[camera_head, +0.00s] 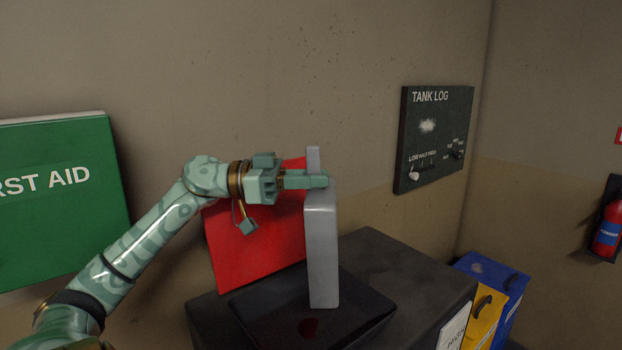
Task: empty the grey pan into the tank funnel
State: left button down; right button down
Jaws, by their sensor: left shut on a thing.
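The grey pan (321,250) is tipped up on edge, its long side near vertical, above the black tank funnel (365,318). My left gripper (312,180) is shut on the pan near its upper end. The pan's lower end is over or inside the funnel; I cannot tell whether it touches. The pan's inside is turned away, so its contents are hidden. A dark red patch (309,327) shows in the funnel. The funnel sits on the dark tank (415,270). My right gripper is not in view.
A red panel (252,240) stands behind the funnel by the wall. A green first aid box (55,200) hangs at left, a tank log board (433,140) at right. A fire extinguisher (607,228) hangs far right.

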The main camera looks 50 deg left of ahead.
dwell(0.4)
pick_arm(q)
jog(key=w+d+g+y+p, duration=0.2)
jog(key=w+d+p, duration=0.3)
jog(key=p, duration=0.5)
jog(key=shift+d+g+y, duration=0.2)
jog(key=shift+g+y, duration=0.2)
jog(key=shift+w, duration=0.1)
